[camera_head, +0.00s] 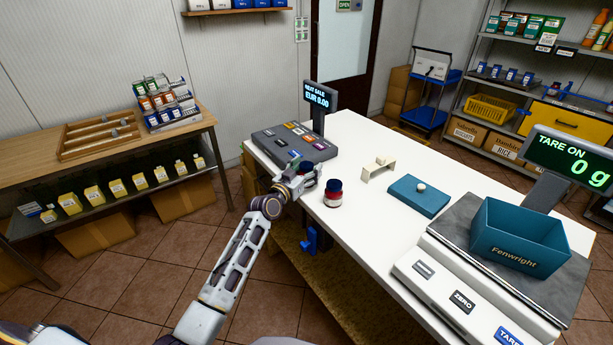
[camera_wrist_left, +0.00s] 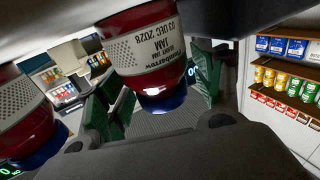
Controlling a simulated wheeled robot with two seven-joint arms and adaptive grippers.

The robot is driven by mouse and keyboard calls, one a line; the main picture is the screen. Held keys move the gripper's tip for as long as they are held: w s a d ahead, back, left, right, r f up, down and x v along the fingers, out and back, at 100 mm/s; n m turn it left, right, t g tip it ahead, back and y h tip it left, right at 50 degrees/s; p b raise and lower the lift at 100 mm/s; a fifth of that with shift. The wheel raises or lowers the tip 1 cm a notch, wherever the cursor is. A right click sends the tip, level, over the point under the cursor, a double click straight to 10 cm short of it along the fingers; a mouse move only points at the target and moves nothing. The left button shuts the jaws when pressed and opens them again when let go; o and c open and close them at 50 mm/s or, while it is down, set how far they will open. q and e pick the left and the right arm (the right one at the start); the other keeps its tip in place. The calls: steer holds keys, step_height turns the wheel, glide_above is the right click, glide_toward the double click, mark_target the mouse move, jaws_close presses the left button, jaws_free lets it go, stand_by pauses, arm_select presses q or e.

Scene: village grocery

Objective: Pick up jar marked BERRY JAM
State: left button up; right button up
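Two red jars with dark blue lids stand on the white counter in the head view. One jar (camera_head: 333,194) is in the clear, right of my left gripper (camera_head: 303,181). The other jar (camera_head: 306,168) is partly hidden behind that gripper. In the left wrist view, upside down, a jar (camera_wrist_left: 143,45) with a white label reading JAM is between the green finger pads of my left gripper (camera_wrist_left: 158,98). The pads are apart and I see no clear grip on it. Another jar (camera_wrist_left: 22,105) is at left. My right gripper is out of view.
A till (camera_head: 295,141) with a display stands behind the jars. A small cream stand (camera_head: 378,169), a teal flat box (camera_head: 418,196) and a scale with a teal bin (camera_head: 520,235) are to the right. Free counter lies right of the clear jar.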

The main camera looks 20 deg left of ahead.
arm_select(q)
steer(key=c, duration=0.9)
steer(key=shift+c, duration=0.2)
steer(key=shift+r, duration=0.2)
steer(key=shift+r, duration=0.6)
step_height(320, 180, up, 8)
steer(key=shift+f+p, duration=0.2)
steer(key=shift+p, duration=0.45)
steer(key=shift+r, duration=0.45)
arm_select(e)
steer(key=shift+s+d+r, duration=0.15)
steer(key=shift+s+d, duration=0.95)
